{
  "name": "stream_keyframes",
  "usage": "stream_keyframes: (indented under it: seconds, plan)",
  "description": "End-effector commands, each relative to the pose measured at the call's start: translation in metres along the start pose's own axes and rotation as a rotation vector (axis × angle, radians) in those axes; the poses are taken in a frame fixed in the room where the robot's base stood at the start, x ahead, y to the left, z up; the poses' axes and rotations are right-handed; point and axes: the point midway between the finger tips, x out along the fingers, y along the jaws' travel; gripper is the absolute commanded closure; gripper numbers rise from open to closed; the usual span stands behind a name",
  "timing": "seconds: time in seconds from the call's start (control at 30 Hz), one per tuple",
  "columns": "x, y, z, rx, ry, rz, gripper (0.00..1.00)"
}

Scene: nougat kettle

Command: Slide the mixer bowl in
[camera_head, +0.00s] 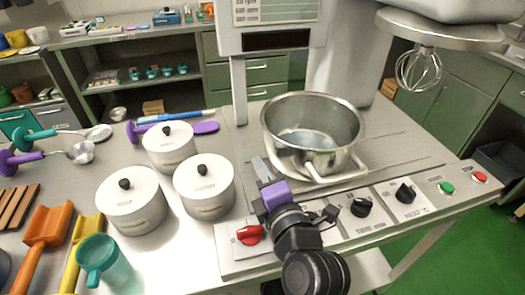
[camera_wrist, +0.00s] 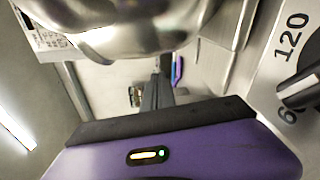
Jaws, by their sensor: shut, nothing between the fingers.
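The steel mixer bowl (camera_head: 335,118) stands upright on the metal deck, with a pale curved handle or frame (camera_head: 345,178) at its front. The mixer's whisk (camera_head: 418,70) hangs above and to the right of the bowl, apart from it. My gripper (camera_head: 261,168), with a purple body, is at the bowl's front left, its fingers shut and empty. In the wrist view the bowl's shiny underside (camera_wrist: 120,38) fills the top, close beyond my gripper (camera_wrist: 158,75). I cannot tell whether the fingers touch the bowl or its handle.
Lidded white pots (camera_head: 205,187) stand left of my gripper. The front control panel holds a red switch (camera_head: 250,234), black knobs (camera_head: 361,207), a green button (camera_head: 446,188) and a red button (camera_head: 479,177). Grooved deck right of the bowl is clear. A grey post (camera_head: 240,90) stands behind left.

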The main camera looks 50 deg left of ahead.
Motion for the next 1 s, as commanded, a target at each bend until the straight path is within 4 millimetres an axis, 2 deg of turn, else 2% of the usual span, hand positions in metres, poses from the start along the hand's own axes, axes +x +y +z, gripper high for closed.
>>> stream_keyframes:
  seconds: [0.1,0.27,0.33,0.5,1.0]
  plan:
    - [0.024,0.002,-0.001,0.001,0.002,0.000,1.00]
    - [0.047,0.001,-0.001,0.001,0.002,0.000,1.00]
    - [0.042,0.001,0.009,0.003,-0.003,0.000,1.00]
    - [0.039,0.000,0.018,0.002,-0.001,0.000,1.00]
    - [0.038,-0.002,0.021,0.001,-0.001,0.001,1.00]
